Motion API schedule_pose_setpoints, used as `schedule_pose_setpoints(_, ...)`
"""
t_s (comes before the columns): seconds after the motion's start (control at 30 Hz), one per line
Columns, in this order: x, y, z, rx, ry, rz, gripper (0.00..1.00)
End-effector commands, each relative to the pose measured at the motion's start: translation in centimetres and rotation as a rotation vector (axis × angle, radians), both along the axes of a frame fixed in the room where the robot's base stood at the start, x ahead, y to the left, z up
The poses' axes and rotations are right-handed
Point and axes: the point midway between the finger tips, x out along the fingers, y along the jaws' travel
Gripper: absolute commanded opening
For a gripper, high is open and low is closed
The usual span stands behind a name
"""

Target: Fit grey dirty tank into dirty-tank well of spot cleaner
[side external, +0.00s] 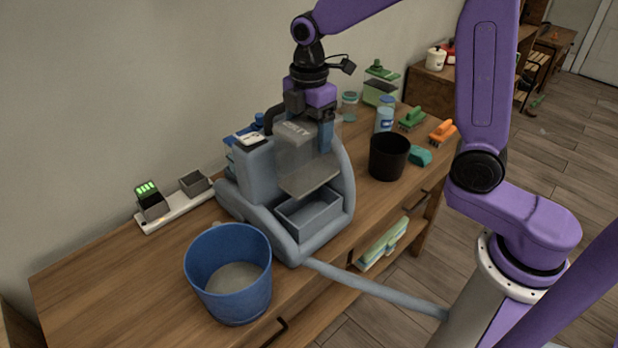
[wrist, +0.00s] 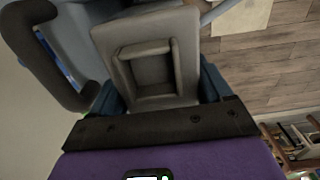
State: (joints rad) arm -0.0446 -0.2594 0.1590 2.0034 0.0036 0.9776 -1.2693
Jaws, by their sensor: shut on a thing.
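In the wrist view, the tank (wrist: 187,60) shows as a grey block with a square recess, between the blue fingers of my gripper (wrist: 160,95). The tank's underside contact is hidden there.
A blue bucket (side external: 228,292) stands front left of the cleaner. A white charging strip (side external: 178,206) lies along the wall. A black cup (side external: 388,158), teal sponge (side external: 420,156) and brushes (side external: 412,118) are at right. A pale hose (side external: 375,291) crosses the table (side external: 110,285) front.

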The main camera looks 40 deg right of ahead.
Motion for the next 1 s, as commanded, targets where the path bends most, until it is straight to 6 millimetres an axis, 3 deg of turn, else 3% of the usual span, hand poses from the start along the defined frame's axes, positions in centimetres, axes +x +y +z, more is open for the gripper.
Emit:
schedule_pose_setpoints(0.1, -0.1, 0.0, -2.9, -0.002, 0.007, 0.0, 0.04)
schedule_pose_setpoints(0.3, -0.1, 0.0, -6.8, -0.001, 0.004, -0.001, 0.04)
schedule_pose_setpoints(0.57, 0.0, 0.0, -8.9, 0.0, 0.002, 0.0, 0.04)
schedule_pose_setpoints(0.8, -0.1, 0.0, -12.1, -0.001, 0.004, 0.0, 0.04)
schedule_pose_setpoints(1.0, 0.0, 0.0, -12.6, 0.0, -0.001, 0.0, 0.04)
